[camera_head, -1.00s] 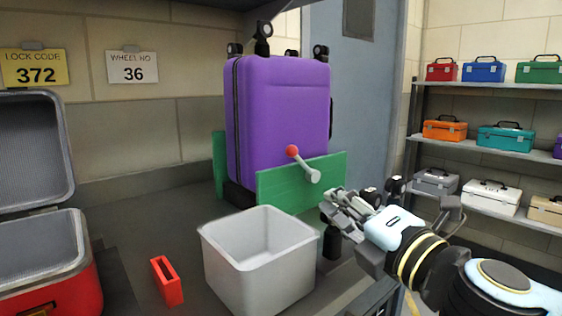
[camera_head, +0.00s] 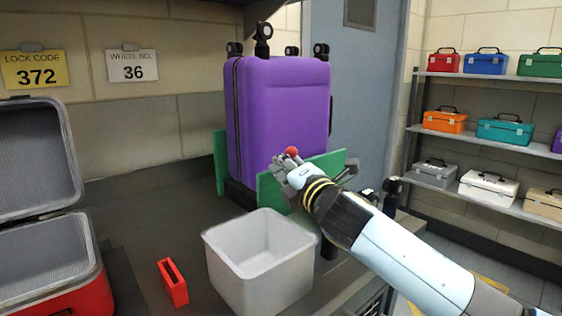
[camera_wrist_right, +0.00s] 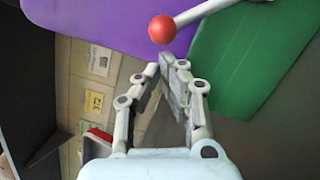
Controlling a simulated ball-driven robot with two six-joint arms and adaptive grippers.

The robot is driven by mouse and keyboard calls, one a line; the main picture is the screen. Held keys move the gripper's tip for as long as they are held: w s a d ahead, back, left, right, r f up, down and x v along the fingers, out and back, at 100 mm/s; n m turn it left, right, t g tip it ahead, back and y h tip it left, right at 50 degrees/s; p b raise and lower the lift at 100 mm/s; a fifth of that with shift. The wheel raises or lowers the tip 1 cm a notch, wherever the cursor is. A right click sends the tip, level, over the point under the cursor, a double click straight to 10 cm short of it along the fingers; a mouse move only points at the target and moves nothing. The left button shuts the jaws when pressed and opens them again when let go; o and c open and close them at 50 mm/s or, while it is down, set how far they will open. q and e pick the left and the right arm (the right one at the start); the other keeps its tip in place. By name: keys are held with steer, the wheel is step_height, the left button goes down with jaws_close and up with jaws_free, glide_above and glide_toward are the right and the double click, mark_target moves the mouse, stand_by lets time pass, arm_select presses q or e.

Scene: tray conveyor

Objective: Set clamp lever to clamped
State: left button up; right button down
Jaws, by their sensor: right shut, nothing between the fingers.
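The clamp lever has a red ball knob (camera_head: 291,151), and most of its grey rod is hidden behind my right gripper in the head view. The right wrist view shows the knob (camera_wrist_right: 162,29) and part of the grey rod (camera_wrist_right: 205,9). The lever is in front of the green clamp plate (camera_head: 330,163), beside the upside-down purple suitcase (camera_head: 280,110). My right gripper (camera_head: 284,163) is just below the knob. In the right wrist view, its fingertips (camera_wrist_right: 160,64) are together and empty, a little apart from the knob. My left gripper is not in view.
A grey open bin (camera_head: 222,245) stands on the bench below my right forearm. A red slotted holder (camera_head: 173,283) is left of it. A red open toolbox (camera_head: 85,290) is at the far left. Shelves (camera_head: 480,140) with coloured toolboxes stand at the right.

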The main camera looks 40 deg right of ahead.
steer(key=shift+w, duration=0.2)
steer(key=shift+r, duration=0.1)
steer(key=shift+d+r+m+p, duration=0.25)
steer(key=shift+r+m+p, duration=0.15)
steer(key=shift+p, duration=0.2)
